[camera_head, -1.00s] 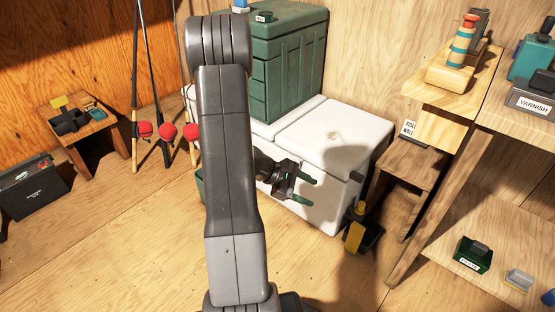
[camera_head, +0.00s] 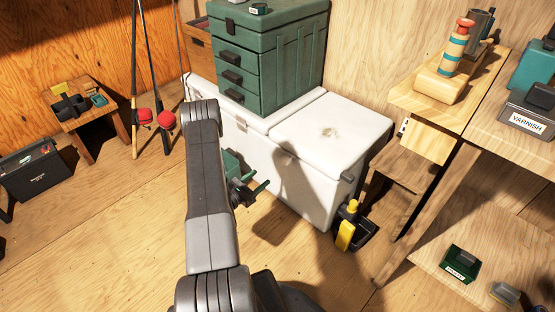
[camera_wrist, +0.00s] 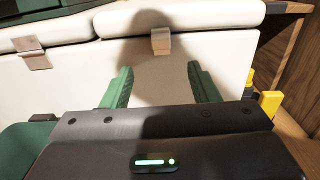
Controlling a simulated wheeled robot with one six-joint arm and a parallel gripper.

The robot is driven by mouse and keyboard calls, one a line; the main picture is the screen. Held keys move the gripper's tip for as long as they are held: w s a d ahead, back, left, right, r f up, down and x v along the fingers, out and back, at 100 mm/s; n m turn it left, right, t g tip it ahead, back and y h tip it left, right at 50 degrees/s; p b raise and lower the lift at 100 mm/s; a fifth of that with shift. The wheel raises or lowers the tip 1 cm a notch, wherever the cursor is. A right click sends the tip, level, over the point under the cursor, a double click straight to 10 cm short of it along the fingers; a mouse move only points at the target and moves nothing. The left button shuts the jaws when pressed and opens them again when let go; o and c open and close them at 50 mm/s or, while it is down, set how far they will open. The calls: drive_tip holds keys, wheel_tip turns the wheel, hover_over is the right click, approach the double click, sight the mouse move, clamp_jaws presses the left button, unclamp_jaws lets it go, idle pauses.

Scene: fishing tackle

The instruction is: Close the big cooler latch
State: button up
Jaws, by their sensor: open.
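The big white cooler (camera_head: 330,130) stands against the back wall. Its front carries two metal latches. In the wrist view one latch (camera_wrist: 161,41) sits at the lid edge straight ahead of my gripper (camera_wrist: 160,72), and the other latch (camera_wrist: 35,60) is at the left. I cannot tell whether either is fastened. The left latch also shows in the head view (camera_head: 241,124). My gripper (camera_head: 257,188) is in front of the cooler, its green fingers spread and empty, apart from the latches. My arm hides part of the cooler's left front in the head view.
A green drawer chest (camera_head: 270,60) stands on the cooler's left part. A green box (camera_wrist: 20,145) is low beside my gripper. A yellow bottle (camera_head: 347,225) stands at the cooler's right front corner. Shelves (camera_head: 440,120) are on the right. The floor in front is open.

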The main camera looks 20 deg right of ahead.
sight(283, 161)
drive_tip(key=b+x, duration=0.3)
drive_tip(key=x, duration=1)
drive_tip(key=shift+d, duration=0.3)
drive_tip(key=c, duration=1)
drive_tip(key=shift+w+d+r+g+y+p, duration=0.1)
drive_tip(key=shift+d+r+g+y+p, duration=0.15)
drive_tip(key=shift+g+y+p, duration=0.2)
drive_tip(key=o, duration=1)
